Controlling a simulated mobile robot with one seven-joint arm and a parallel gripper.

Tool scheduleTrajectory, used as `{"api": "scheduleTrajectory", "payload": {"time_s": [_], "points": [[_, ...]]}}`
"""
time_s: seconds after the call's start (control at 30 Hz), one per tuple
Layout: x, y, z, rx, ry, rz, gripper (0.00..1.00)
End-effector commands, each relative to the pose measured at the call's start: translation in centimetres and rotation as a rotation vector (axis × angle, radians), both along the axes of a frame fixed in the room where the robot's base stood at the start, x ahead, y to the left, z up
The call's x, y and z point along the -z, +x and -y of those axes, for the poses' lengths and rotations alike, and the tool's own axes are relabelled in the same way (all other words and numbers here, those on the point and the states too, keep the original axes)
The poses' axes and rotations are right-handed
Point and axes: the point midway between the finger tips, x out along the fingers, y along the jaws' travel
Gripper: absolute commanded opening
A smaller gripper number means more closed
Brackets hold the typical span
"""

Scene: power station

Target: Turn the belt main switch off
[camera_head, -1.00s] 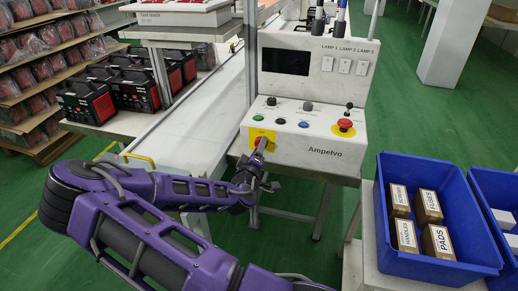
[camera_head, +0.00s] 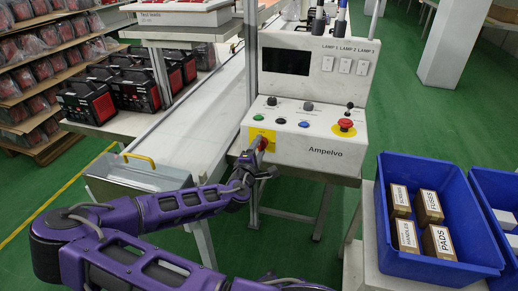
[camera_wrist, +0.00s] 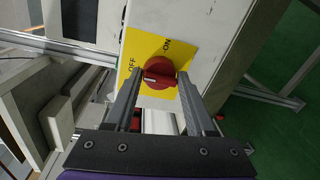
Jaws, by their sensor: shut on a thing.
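The belt main switch is a red rotary knob (camera_wrist: 159,73) on a yellow plate (camera_wrist: 190,52) marked OFF and ON in the wrist view. Its white mark sits at the left end of the handle, on the side of the OFF label. In the head view the knob (camera_head: 262,143) is at the lower left of the white Ampelvo control panel (camera_head: 325,168). My gripper (camera_wrist: 160,82) is shut on the knob, one finger on each side. In the head view my gripper (camera_head: 261,154) reaches it from below, partly covering the plate.
The panel also carries a red emergency button (camera_head: 346,124), small buttons and a dark screen (camera_head: 286,62). A white conveyor (camera_head: 190,140) lies to the left. A blue bin (camera_head: 430,262) with several labelled boxes stands at the right. Green floor is open around.

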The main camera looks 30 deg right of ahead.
Motion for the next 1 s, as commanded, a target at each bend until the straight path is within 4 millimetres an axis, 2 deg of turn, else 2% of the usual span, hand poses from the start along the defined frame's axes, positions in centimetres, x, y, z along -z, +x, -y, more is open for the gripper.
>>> {"api": "scheduleTrajectory", "payload": {"time_s": [0.47,0.5,0.63,1.0], "points": [[-0.4,0.1,0.06,-0.001,-0.015,-0.005,0.0],[-0.4,0.1,0.06,-0.001,-0.015,-0.005,0.57],[-0.34,0.08,0.05,-0.001,-0.014,-0.006,0.81],[-0.15,-0.14,-0.25,-0.002,-0.011,-0.01,0.82]]}}
